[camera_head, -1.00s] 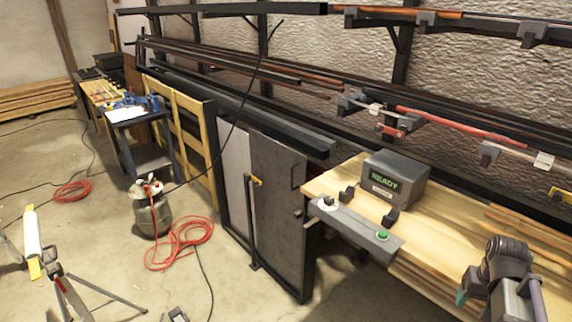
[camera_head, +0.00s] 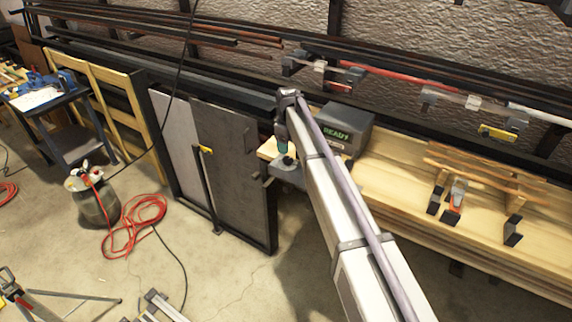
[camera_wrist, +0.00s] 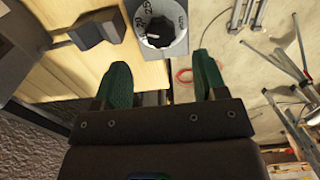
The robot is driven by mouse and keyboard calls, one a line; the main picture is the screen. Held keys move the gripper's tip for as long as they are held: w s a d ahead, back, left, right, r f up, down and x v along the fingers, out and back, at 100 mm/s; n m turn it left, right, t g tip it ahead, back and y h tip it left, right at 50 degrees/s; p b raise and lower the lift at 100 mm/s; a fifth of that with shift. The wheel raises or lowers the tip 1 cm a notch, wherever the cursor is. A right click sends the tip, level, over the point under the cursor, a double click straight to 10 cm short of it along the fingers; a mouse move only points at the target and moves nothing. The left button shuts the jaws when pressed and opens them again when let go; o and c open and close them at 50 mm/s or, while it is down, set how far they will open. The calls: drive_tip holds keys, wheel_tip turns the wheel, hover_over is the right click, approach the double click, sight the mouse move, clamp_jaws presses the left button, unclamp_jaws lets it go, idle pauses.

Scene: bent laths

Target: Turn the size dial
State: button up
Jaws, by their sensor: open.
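The size dial (camera_wrist: 157,32) is a black knob on a white face with a pointer line and the marks 20, 25 and "mm". It sits on a grey control panel (camera_wrist: 178,48). My gripper (camera_wrist: 163,68) is open, its two green fingers apart on either side of the dial's line and short of it, with nothing between them. In the head view my gripper (camera_head: 283,145) hangs over the panel's left end, close to the dial (camera_head: 285,161). My arm hides the rest of the panel.
A grey box with a green "READY" display (camera_head: 342,128) stands behind my arm on the wooden bench (camera_head: 385,185). Laths (camera_head: 480,170) on dark supports lie at right. A dark panel (camera_head: 228,165) stands to the left. The floor in front is open.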

sight(288, 159)
wheel_tip(288, 159, down, 7)
drive_tip(key=b, duration=0.5)
drive_tip(key=shift+a, duration=0.1)
drive_tip(key=shift+r, duration=0.2)
drive_tip(key=c, duration=0.9)
